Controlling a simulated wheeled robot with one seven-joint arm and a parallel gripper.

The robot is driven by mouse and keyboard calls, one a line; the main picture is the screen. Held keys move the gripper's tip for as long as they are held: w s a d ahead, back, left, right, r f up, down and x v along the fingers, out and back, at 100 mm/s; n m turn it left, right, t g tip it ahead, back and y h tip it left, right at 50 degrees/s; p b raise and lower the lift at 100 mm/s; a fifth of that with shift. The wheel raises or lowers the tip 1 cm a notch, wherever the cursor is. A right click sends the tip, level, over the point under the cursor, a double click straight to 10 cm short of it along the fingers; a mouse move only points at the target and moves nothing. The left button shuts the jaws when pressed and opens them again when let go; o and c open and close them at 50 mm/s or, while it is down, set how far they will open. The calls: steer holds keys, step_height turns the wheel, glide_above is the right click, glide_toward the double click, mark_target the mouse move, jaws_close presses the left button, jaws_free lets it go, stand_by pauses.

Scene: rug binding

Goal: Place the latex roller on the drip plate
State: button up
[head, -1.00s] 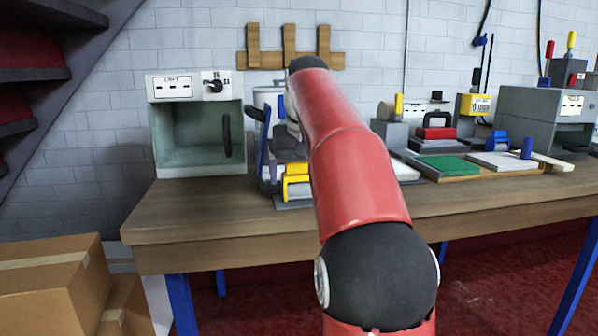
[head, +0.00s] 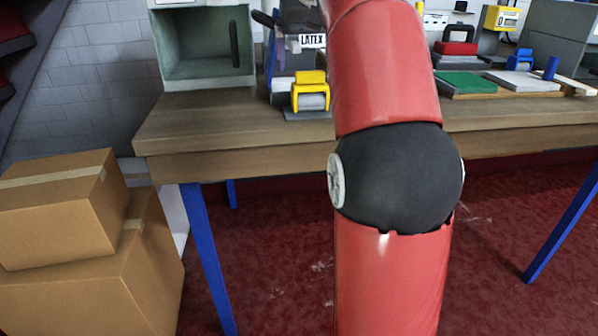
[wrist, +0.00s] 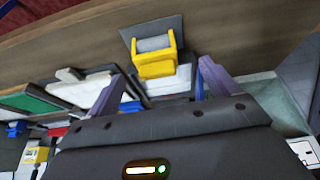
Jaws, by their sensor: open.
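A roller with a yellow frame and a grey cylinder (head: 311,92), which looks like the latex roller, sits on the bench before a unit labelled LATEX (head: 313,41). Under it is a flat dark grey plate (head: 295,115), probably the drip plate. In the wrist view the yellow roller (wrist: 155,64) lies over the grey plate (wrist: 173,27). My gripper (wrist: 160,68) is open, with its two purple fingers on either side of the yellow frame in the picture. A gap shows on both sides, and depth is hard to tell.
The wooden bench (head: 200,128) has a bare front strip. A grey open-fronted box (head: 205,50) stands at left. A green pad (head: 468,82), a white pad (head: 522,81) and a blue cylinder (head: 551,68) are at right. Cardboard boxes (head: 70,220) stand on the floor at left.

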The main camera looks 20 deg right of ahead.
steer(key=s+a+f+n, duration=0.1)
steer(key=s+a+f, duration=0.3)
steer(key=s+f, duration=0.3)
steer(key=s+a+f+n, duration=0.1)
steer(key=s+a+f, duration=0.4)
steer(key=s+f, duration=0.3)
steer(key=s+a+f+n+t+y, duration=0.1)
steer(key=s+a+f, duration=0.3)
steer(key=s+f, duration=0.4)
step_height(320, 180, down, 5)
steer(key=shift+a, duration=0.3)
